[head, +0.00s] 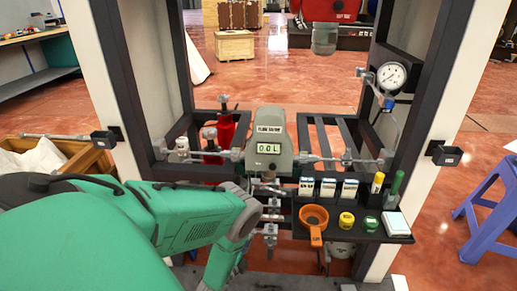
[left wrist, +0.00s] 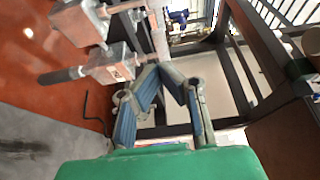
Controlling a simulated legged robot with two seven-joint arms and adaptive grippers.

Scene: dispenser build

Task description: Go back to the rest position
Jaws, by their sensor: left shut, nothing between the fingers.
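My left arm (head: 175,215) is green and comes in from the left of the head view, bending in front of the dispenser frame. My left gripper (left wrist: 172,78) shows in the left wrist view, with grey-blue fingers; it is shut and empty. In the head view its fingers cannot be made out clearly. The wrist view shows metal valve fittings (left wrist: 108,62) to the upper left of the fingers. My right gripper is in neither view.
A dark dispenser frame holds a flow meter (head: 268,142) reading 0.0 L, a pressure gauge (head: 391,75) and pipes. A wooden crate (head: 84,160) stands left; a blue stool (head: 490,205) stands right.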

